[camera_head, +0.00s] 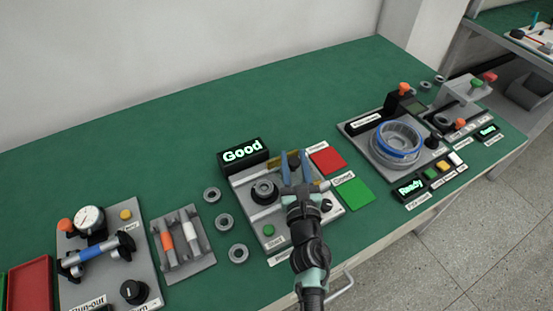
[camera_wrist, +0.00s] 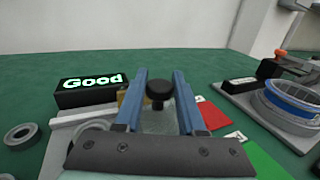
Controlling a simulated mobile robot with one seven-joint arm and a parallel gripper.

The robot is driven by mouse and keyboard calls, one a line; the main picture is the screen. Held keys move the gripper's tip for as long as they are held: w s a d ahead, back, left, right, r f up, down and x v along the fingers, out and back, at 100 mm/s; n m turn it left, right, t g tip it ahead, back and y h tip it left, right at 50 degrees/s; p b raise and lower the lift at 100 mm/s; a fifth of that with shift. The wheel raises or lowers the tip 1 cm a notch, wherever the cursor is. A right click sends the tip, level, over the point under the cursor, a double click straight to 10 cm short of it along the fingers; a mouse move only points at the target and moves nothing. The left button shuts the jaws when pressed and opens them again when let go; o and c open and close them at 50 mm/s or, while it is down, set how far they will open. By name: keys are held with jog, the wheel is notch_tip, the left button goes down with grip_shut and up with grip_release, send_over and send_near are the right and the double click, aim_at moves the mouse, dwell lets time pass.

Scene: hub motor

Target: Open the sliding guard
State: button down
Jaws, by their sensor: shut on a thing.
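The sliding guard shows in the wrist view as a pale, see-through panel (camera_wrist: 158,121) with a black knob (camera_wrist: 159,88) above it. My gripper (camera_wrist: 158,80) has its two blue fingers on either side of this knob and is shut on it. In the head view my gripper (camera_head: 295,156) reaches over the right part of the middle station (camera_head: 247,197), and the knob and most of the guard are hidden behind it. How far the guard is open cannot be told.
A display reading "Good" (camera_head: 242,152) stands behind the station. Red (camera_head: 327,160) and green (camera_head: 354,193) pads lie to its right, loose grey rings (camera_head: 225,222) to its left. A station with a blue ring (camera_head: 397,143) stands further right. The bench behind is clear.

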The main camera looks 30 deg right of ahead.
jog(key=shift+d, duration=0.4)
jog(key=c, duration=0.5)
grip_release()
jog(key=b+v, duration=0.2)
jog(key=v, duration=1)
jog(key=shift+f, duration=0.1)
jog(key=shift+s+a+b, duration=0.15)
jog(key=shift+s+b, duration=0.15)
jog(key=shift+s, duration=0.15)
